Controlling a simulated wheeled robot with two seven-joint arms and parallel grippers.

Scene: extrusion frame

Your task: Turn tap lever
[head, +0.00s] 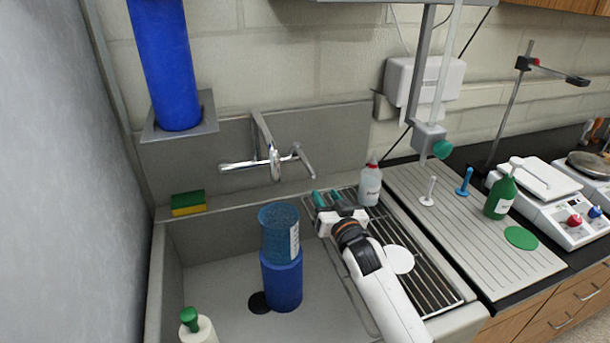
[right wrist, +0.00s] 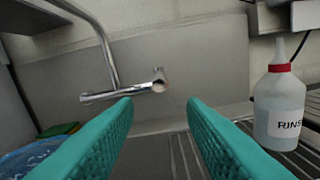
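The right lever (head: 304,160) slants down to the right. In the right wrist view, a chrome lever (right wrist: 125,92) points toward me with its round end above the gap between my fingers, and the spout pipe rises to its left. My right gripper (head: 328,197) is open and empty, its teal fingers below and in front of the right lever, apart from it. It also shows in the right wrist view (right wrist: 160,105). My left gripper is out of view.
A rinse bottle (head: 370,186) stands right of my right gripper, close to it. A blue bottle (head: 281,262) stands in the sink. A yellow-green sponge (head: 188,203) lies on the left ledge. A wire rack (head: 425,283) lies under my right arm.

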